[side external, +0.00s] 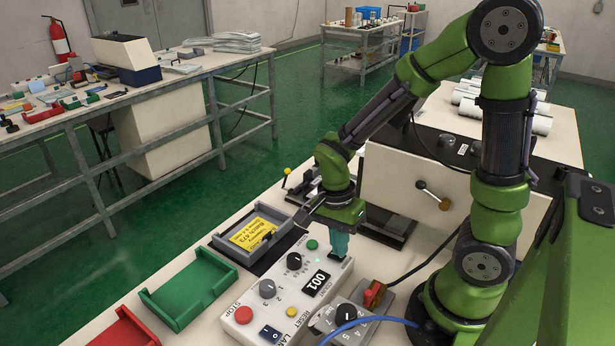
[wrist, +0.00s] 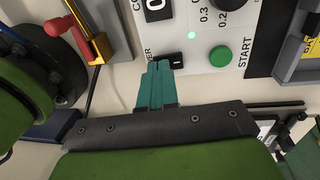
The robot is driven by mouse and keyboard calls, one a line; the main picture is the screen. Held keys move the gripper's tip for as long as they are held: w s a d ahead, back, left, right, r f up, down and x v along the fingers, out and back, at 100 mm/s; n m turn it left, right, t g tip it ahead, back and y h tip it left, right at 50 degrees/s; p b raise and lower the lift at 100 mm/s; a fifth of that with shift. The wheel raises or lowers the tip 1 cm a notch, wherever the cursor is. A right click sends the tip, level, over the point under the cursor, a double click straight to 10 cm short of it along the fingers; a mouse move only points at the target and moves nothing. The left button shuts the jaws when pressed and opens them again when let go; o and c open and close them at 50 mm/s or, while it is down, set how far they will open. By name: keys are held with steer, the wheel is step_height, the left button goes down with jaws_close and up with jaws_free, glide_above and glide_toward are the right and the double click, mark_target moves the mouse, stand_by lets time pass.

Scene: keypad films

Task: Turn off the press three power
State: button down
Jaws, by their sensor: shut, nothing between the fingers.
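The control box (side external: 285,310) is a pale panel with knobs, buttons and a counter reading 001. In the wrist view, a small black power rocker switch (wrist: 179,60) sits on the panel (wrist: 210,65), with its label partly covered and a mark on its visible part. A small green light (wrist: 191,35) glows near it. My gripper (side external: 338,254) has teal fingers, shut and empty, pointing down at the box's far right end. In the wrist view, my gripper (wrist: 160,66) has its tips right beside the switch, overlapping its left edge. I cannot tell whether they touch it.
A green start button (wrist: 220,56) is close by. A red-handled switch (side external: 374,294) and a numbered selector (side external: 350,318) stand to the right. Green (side external: 190,287) and grey (side external: 252,237) trays lie left.

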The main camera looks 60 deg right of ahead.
steer(key=shift+f, duration=0.4)
steer(key=shift+s+f, duration=0.1)
